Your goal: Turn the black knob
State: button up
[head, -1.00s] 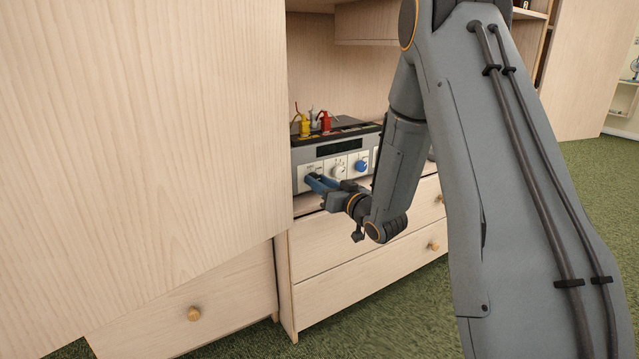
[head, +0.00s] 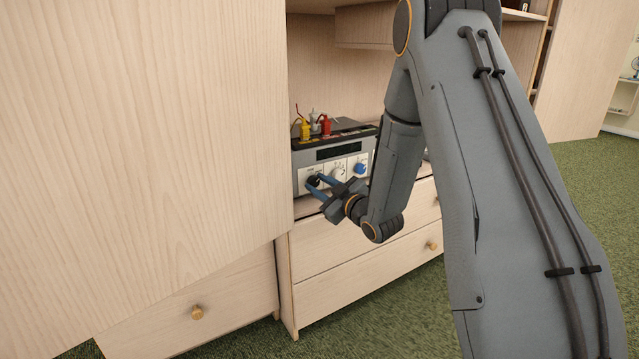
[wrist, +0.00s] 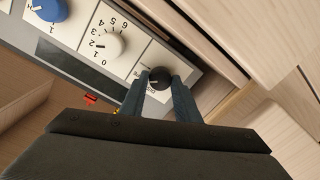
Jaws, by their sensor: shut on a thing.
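The black knob (wrist: 159,79) is on the front panel of a grey device (head: 347,172), left of a white knob (head: 338,174) and a blue knob (head: 360,168) in the head view. My gripper (head: 321,184) is at the panel, with its two blue-grey fingers on either side of the black knob. In the wrist view my gripper (wrist: 160,92) is shut on the black knob, one finger against each side. The knob's round face shows between the fingertips with a light pointer mark. In the head view the black knob (head: 314,180) is partly covered by the fingers.
The device stands on a wooden cabinet with drawers (head: 370,225). A large wooden panel (head: 140,120) fills the left of the head view, close to the device. Green carpet (head: 400,315) lies in front.

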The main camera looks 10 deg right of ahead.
jog(key=n, duration=0.5)
jog(key=shift+h+p, duration=0.4)
jog(key=shift+a+n, duration=0.1)
jog(key=shift+n, duration=2.1)
jog(key=o, duration=1)
jog(key=shift+o, duration=0.2)
jog(key=shift+s, duration=0.1)
jog(key=p+v, duration=0.1)
jog(key=v, duration=0.6)
jog(key=shift+s+p, duration=0.35)
